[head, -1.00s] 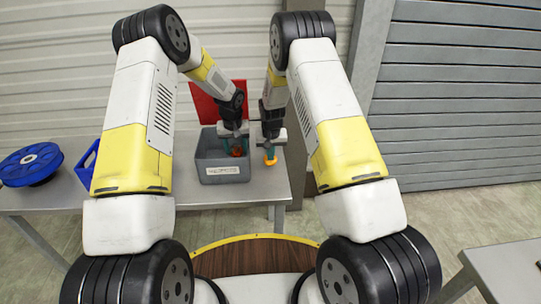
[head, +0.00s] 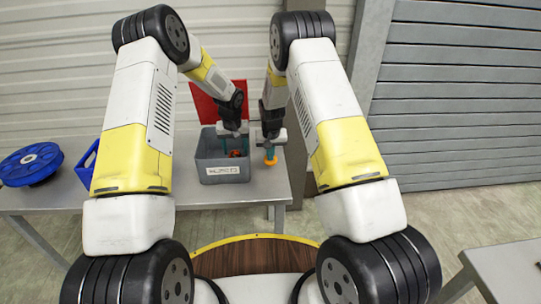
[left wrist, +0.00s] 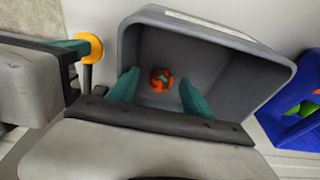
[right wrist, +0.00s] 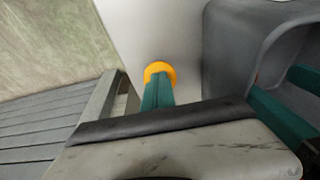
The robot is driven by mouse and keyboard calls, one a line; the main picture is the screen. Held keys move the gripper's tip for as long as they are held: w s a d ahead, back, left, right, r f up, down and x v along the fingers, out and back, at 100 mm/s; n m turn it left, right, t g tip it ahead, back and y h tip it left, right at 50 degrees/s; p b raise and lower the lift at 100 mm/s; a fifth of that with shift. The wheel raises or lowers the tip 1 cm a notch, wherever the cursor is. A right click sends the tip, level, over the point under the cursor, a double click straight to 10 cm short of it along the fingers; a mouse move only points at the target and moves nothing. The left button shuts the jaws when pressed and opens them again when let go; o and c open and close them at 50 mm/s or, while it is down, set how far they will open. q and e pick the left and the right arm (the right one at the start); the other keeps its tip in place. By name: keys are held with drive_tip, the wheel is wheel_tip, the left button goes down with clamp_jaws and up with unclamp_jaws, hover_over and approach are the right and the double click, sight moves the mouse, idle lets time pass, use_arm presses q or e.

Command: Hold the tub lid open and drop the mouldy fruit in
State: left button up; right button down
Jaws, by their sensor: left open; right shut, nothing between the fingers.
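The grey tub (head: 208,165) stands on the table with a pale label on its front. Its red lid (head: 205,103) stands open at the back. The mouldy fruit (left wrist: 161,80), orange with green patches, lies inside the tub; it also shows in the head view (head: 236,154). My left gripper (head: 236,148) is open, fingers pointing down into the tub on either side of the fruit in the picture and apart from it. My right gripper (right wrist: 158,88) is shut beside the tub. A yellow-orange round piece (right wrist: 159,71) shows at its fingertips; whether they touch is unclear.
A blue reel (head: 30,163) and a blue crate (head: 86,163) stand on the table (head: 150,195) left of the tub. The crate holds coloured things in the left wrist view (left wrist: 297,118). Another table (head: 510,268) is at the lower right.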

use_arm(q)
drive_tip(key=shift+d, duration=0.55)
drive_tip(key=shift+c, duration=0.6)
use_arm(e)
drive_tip(key=shift+d, duration=0.1)
use_arm(q)
drive_tip(key=shift+o, duration=0.7)
drive_tip(key=shift+r, duration=0.1)
drive_tip(key=w+r+v, duration=0.1)
drive_tip(key=w+v, duration=0.2)
drive_tip(key=v, duration=1)
drive_tip(key=s, duration=1.7)
drive_tip(key=shift+a+r, duration=0.4)
drive_tip(key=shift+r, duration=0.05)
